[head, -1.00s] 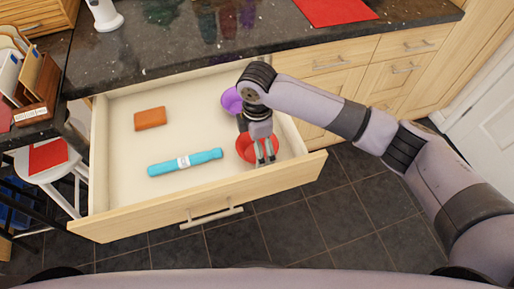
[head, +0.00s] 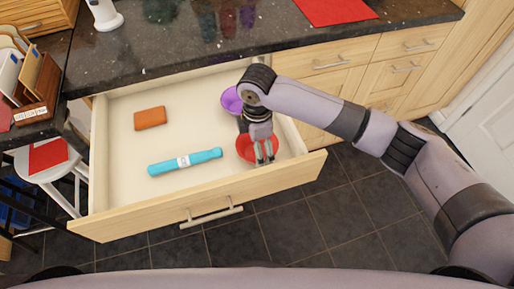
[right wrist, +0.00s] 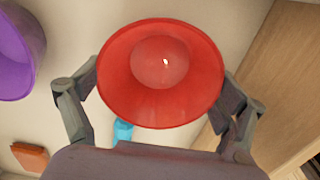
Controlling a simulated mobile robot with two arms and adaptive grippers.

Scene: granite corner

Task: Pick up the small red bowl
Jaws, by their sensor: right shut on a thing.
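The small red bowl (head: 243,148) is at the right end of the open drawer, close to its front panel. My right gripper (head: 265,160) reaches down over it and partly hides it. In the right wrist view the red bowl (right wrist: 160,102) sits between my right gripper's two fingers, one at each side of its rim, and the gripper is shut on it. The bowl looks empty. I cannot tell whether it is clear of the drawer floor. My left gripper is not in view.
The pulled-out drawer (head: 120,190) also holds a purple bowl (head: 230,100) behind the red one, an orange-brown block (head: 150,118) and a blue cylindrical object (head: 165,167). The drawer's right wall and front panel are close to my right gripper. The granite counter (head: 180,45) lies behind.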

